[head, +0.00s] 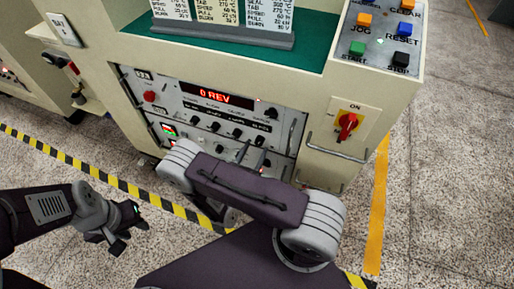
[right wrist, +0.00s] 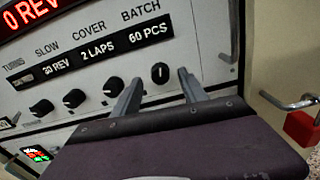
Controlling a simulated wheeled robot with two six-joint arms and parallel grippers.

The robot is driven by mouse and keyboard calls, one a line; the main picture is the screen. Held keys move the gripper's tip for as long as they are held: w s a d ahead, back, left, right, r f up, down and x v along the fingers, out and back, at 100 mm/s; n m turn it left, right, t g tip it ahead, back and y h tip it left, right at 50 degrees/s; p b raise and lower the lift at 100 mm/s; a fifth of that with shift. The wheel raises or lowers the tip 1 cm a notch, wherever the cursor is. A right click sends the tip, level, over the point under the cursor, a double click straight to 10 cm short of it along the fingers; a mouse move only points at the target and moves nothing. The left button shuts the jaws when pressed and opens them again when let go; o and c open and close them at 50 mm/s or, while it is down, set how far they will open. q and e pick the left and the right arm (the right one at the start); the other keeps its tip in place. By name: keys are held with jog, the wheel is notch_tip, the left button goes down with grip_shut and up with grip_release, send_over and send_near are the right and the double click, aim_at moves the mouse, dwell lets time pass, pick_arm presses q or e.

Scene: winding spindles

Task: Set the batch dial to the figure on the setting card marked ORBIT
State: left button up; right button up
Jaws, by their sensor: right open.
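The batch dial (right wrist: 160,73) is the black knob at the right end of the row under the label BATCH; its window (right wrist: 150,35) reads 60 PCS. My right gripper (right wrist: 160,77) is open, with its fingertips to the left and right of the dial in the right wrist view. I cannot tell whether they touch it. In the head view my right arm hides much of the lower panel. Setting cards (head: 220,12) stand in a grey holder at the top; their headings are cut off, so I cannot tell which is ORBIT. My left gripper (head: 128,235) hangs over the floor, away from the panel.
Other knobs sit left of the batch dial, including the cover knob (right wrist: 113,87). The red display (head: 224,96) reads 0 REV. A metal handle (right wrist: 290,103) and a red rotary switch (head: 347,123) are to the right. Coloured buttons (head: 378,38) are at upper right.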

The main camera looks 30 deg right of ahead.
aim_at(259, 141)
jog(key=shift+x, duration=1.25)
grip_shut()
jog(key=shift+r, duration=0.1)
jog(key=shift+n+p, duration=0.75)
jog(key=shift+n, duration=0.55)
jog(key=shift+n+p, duration=0.55)
jog(key=shift+n, duration=0.95)
